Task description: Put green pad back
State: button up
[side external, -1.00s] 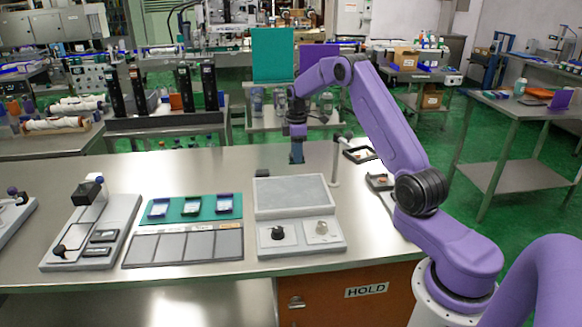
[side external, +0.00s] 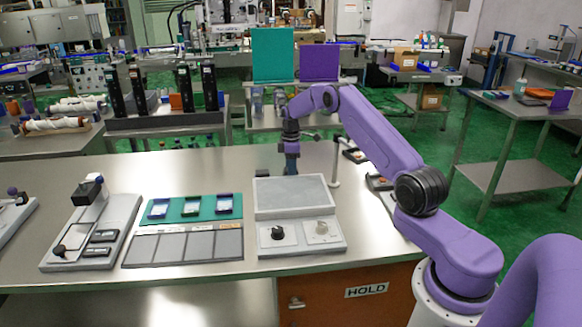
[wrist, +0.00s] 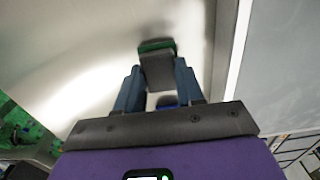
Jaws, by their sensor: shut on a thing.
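My gripper (wrist: 160,92) is shut on a grey block with a green edge, which I take to be the green pad (wrist: 157,46). The block sits between the blue-grey fingers in the wrist view, its green edge at the far end. A dark shadow lies close beyond it on the steel surface. In the side view my gripper (side external: 291,167) points down, low over the table behind the grey slanted panel.
The grey panel unit with two knobs (side external: 291,197) stands in front of my gripper. A thin white post (side external: 335,165) rises to its right. A small dark object (side external: 262,174) lies left. A green tray with small labelled trays (side external: 176,217) and a grey sectioned board (side external: 172,247) lie front left.

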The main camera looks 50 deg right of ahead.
jog(key=shift+f, duration=0.1)
jog(key=o, duration=1)
